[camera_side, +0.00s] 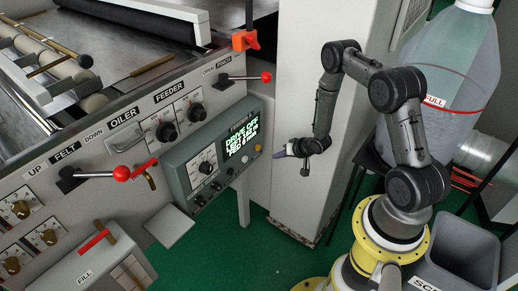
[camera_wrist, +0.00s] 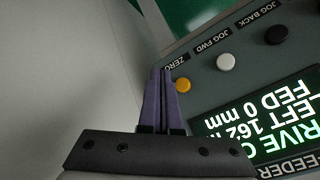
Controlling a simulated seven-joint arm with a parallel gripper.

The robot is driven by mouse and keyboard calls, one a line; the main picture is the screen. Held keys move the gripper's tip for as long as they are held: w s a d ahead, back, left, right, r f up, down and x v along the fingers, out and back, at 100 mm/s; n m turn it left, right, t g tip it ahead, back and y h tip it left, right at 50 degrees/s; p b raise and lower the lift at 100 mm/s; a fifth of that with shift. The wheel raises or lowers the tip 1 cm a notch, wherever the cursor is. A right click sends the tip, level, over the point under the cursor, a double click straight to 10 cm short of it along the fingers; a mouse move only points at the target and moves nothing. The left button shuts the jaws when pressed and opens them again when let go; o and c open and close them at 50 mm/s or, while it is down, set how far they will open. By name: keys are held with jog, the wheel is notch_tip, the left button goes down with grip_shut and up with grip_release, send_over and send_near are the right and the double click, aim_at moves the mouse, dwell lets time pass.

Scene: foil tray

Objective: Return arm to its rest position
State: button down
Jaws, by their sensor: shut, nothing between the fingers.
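My gripper (camera_side: 284,154) is shut and empty in the side view, pointing left toward the grey control box (camera_side: 176,158) on the machine's front. In the wrist view my gripper's purple fingers (camera_wrist: 165,75) are together, with their tips close to the yellow button (camera_wrist: 183,85) marked ZERO. I cannot tell whether they touch the panel. My arm is bent, with its elbow raised over the yellow base at the right.
The machine has a red-knobbed lever (camera_side: 265,77) marked OPEN and PINCH, and another red knob (camera_side: 122,173) at the left. A pale column (camera_side: 318,190) stands behind my gripper.

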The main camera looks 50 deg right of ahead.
jog(key=w+a+r+n+g+h, duration=0.1)
jog(key=w+r, duration=0.1)
jog(key=r, duration=0.6)
jog(key=w+a+r+n, duration=0.1)
jog(key=r+n, duration=0.1)
jog(key=r, duration=0.7)
jog(key=s+a+r+n, duration=0.1)
jog(key=s+a+r, duration=0.1)
jog(key=r, duration=0.4)
jog(key=s+a+r, duration=0.2)
jog(key=a+r, duration=0.1)
jog(key=r, duration=0.3)
jog(key=s+a+r+n+g, duration=0.1)
jog(key=s+a+r, duration=0.3)
jog(key=s+r, duration=0.15)
jog(key=s+a+r+n, duration=0.1)
jog(key=s+a+r, duration=0.3)
jog(key=s, duration=0.3)
jog(key=s+a+r+n+y, duration=0.1)
jog(key=s+a, duration=0.1)
jog(key=s, duration=0.4)
jog(key=s+a+n+g+y, duration=0.1)
jog(key=s+a, duration=0.1)
jog(key=s, duration=0.5)
jog(key=shift+a+r+n, duration=0.3)
jog(key=shift+a+r, duration=0.05)
jog(key=shift+r, duration=0.05)
